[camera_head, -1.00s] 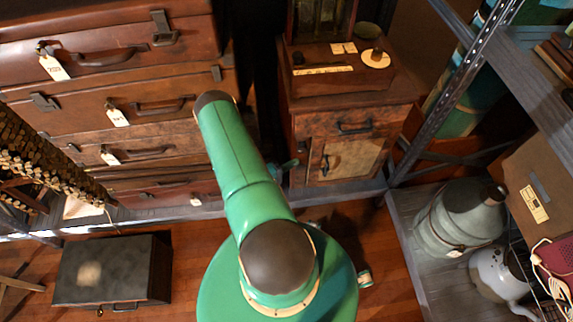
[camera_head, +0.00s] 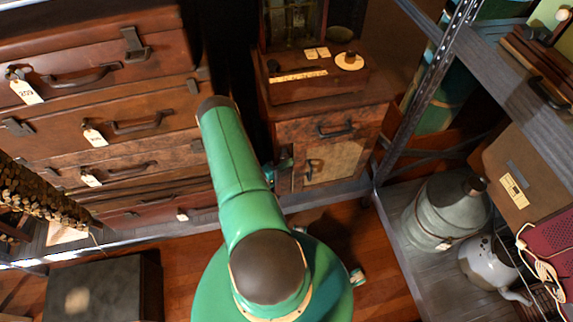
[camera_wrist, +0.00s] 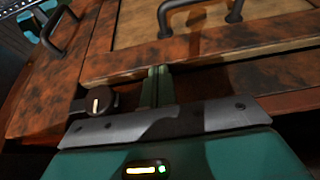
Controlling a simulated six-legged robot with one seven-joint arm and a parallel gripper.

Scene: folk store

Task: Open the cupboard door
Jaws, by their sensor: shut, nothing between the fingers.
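The wooden cupboard (camera_head: 290,131) stands at the back centre in the head view. Its door (camera_head: 335,163) has a pale panel and a dark handle (camera_head: 308,172) near its left edge. In the wrist view the door panel (camera_wrist: 140,22) fills the top, with the handle (camera_wrist: 200,8) at the upper middle. My gripper (camera_wrist: 158,72) is shut and empty, its green fingertips close to the door's frame edge, apart from the handle. I cannot tell whether they touch it or whether the door is ajar. In the head view my arm hides part of the gripper.
A drawer with a dark handle (camera_head: 335,130) sits above the door. Stacked brown suitcases (camera_head: 150,90) stand left of my arm. A metal shelf post (camera_head: 432,85) rises right of the cupboard, with a large jug (camera_head: 450,210) on the low shelf. A dark box (camera_head: 105,290) lies front left.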

